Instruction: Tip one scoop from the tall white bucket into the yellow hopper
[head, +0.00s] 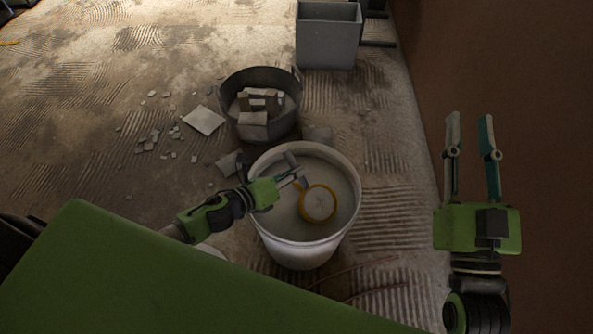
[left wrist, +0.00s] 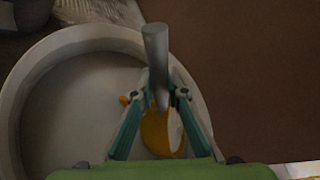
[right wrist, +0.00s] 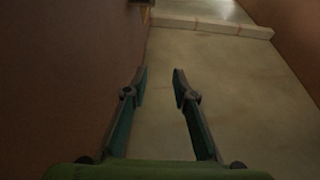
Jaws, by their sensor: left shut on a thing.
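The tall white bucket (head: 300,247) stands on the floor with pale material (head: 335,173) inside. My left gripper (head: 290,176) is over the bucket, shut on the grey handle of a scoop. The scoop's round orange-yellow bowl (head: 318,203) is inside the bucket's rim, with pale material showing within it. In the left wrist view the handle (left wrist: 156,45) stands between the fingers, with the orange bowl (left wrist: 155,135) partly hidden behind them. My right gripper (head: 469,120) is open and empty at the right, beside a brown surface. I cannot make out the yellow hopper.
A dark tub (head: 252,130) with blocks stands behind the bucket. Farther back is a grey bin (head: 328,45). Broken pale pieces (head: 204,120) lie on the ridged floor to the left. A brown surface (head: 540,60) fills the right side. A small yellow thing (head: 9,43) shows at the far left edge.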

